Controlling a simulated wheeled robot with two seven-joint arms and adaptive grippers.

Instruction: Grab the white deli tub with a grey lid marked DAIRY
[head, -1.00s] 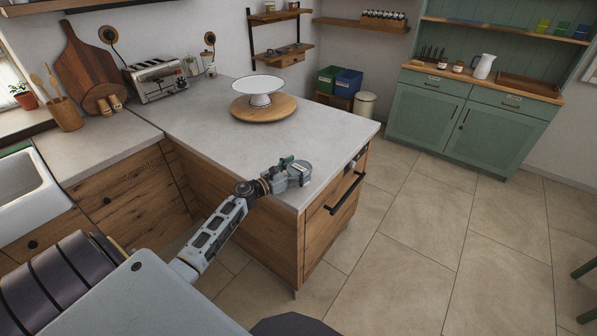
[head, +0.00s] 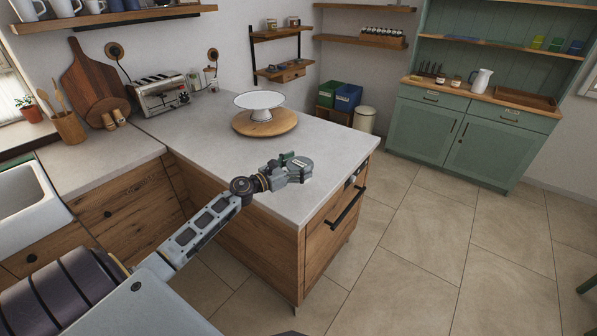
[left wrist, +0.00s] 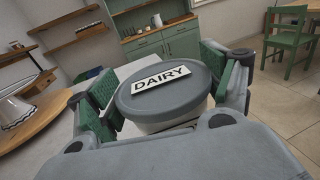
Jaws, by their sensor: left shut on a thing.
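The white deli tub with a grey lid marked DAIRY (left wrist: 160,90) fills the middle of the left wrist view, its label facing up and its white side showing just under the lid. My left gripper (left wrist: 165,95) is shut on it, with a green-padded finger on each side. In the head view my left gripper (head: 290,168) is over the near right part of the grey counter, and the tub's grey lid (head: 301,166) shows at its tip. The tub's lower part is hidden by the gripper. My right gripper is not in view.
A white cake stand (head: 260,103) stands on a round wooden board (head: 265,124) farther back on the counter (head: 215,135). A toaster (head: 158,92) is at the back left. The counter's right edge, with an oven handle (head: 346,208), is close by. Open floor lies to the right.

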